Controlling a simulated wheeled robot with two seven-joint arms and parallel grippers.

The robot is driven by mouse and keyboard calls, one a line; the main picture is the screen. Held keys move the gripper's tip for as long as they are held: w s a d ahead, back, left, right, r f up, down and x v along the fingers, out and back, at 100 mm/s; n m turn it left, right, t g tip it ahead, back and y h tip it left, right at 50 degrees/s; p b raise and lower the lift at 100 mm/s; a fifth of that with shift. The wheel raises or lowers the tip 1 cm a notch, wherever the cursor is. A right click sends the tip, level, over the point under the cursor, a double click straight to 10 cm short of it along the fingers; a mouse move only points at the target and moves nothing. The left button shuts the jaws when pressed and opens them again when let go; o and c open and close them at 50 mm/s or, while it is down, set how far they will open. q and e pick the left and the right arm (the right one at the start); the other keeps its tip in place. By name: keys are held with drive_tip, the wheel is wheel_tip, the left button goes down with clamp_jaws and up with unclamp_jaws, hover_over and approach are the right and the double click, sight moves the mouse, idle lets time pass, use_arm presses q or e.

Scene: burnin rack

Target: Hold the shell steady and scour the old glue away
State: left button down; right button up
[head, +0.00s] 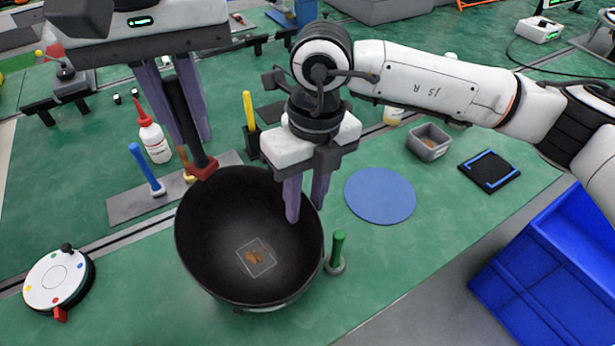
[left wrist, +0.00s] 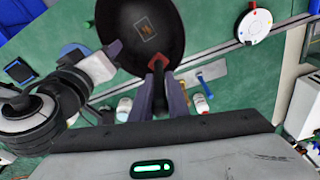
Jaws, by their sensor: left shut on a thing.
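The shell (head: 215,235) is a black bowl on the green bench, with a brown glue patch (head: 256,258) inside a pale square outline on its inner floor. It also shows in the left wrist view (left wrist: 125,28). My left gripper (head: 190,140) is shut on a dark-handled scouring tool (head: 203,168) with a red block end. The block is at the shell's far rim, apart from the glue; it also shows in the left wrist view (left wrist: 157,62). My right gripper (head: 306,212) is at the shell's right rim, fingers apart, one inside the bowl and the other beside the rim.
A green-handled tool (head: 337,250) stands close right of the shell. A red-capped bottle (head: 152,138) and blue-handled tool (head: 145,168) stand behind left. A blue disc (head: 380,195), grey tray (head: 429,142) and blue crate (head: 550,270) lie right. A white dial (head: 58,282) is left.

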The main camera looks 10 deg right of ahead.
drive_tip(key=shift+f, duration=0.6)
clamp_jaws()
idle(0.8)
